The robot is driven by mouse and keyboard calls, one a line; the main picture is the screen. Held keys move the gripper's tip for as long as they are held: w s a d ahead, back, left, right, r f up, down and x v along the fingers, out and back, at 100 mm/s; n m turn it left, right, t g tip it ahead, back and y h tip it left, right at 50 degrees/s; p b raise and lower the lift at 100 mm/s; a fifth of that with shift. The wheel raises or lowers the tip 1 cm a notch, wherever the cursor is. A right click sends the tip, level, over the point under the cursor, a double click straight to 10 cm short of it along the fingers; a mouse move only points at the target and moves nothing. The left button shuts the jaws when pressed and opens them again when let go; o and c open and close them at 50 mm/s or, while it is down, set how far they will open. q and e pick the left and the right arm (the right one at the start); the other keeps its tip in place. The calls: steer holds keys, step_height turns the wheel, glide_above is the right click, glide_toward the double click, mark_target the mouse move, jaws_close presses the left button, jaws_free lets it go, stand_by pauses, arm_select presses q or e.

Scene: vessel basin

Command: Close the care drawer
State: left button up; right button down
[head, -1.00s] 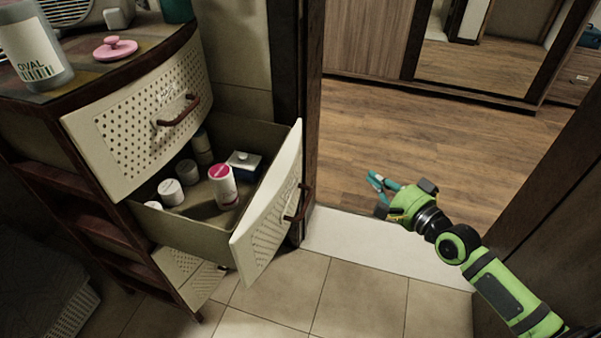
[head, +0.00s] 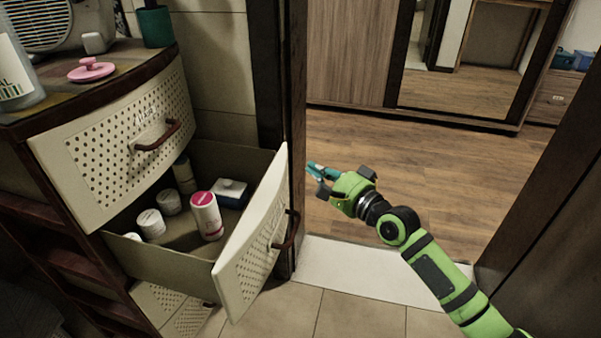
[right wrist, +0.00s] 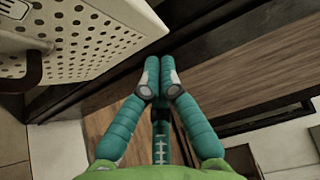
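The care drawer is pulled out of the cabinet, and its cream perforated front (head: 252,243) with a brown handle (head: 288,230) faces right. Inside are several white tubs, a bottle with a pink cap (head: 206,215) and a blue-and-white box (head: 230,193). My right gripper (head: 315,172), green with teal fingers, is to the right of the drawer front and apart from it. In the right wrist view its fingertips (right wrist: 159,72) are together with nothing between them. A cream perforated front (right wrist: 88,38) and a brown handle show at upper left there. My left gripper is out of view.
A closed perforated drawer (head: 120,140) sits above, and another drawer front (head: 175,305) below. The cabinet top holds a pink lid (head: 91,70) and a teal cup (head: 155,27). A dark door frame (head: 281,100) stands right behind the open drawer. Tiled floor is clear in front.

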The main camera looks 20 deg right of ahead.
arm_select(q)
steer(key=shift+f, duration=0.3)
arm_select(e)
steer(key=shift+w+a, duration=0.35)
steer(key=shift+a, duration=0.55)
steer(key=shift+w+a, duration=0.3)
steer(key=shift+a, duration=0.55)
steer(key=shift+a, duration=0.1)
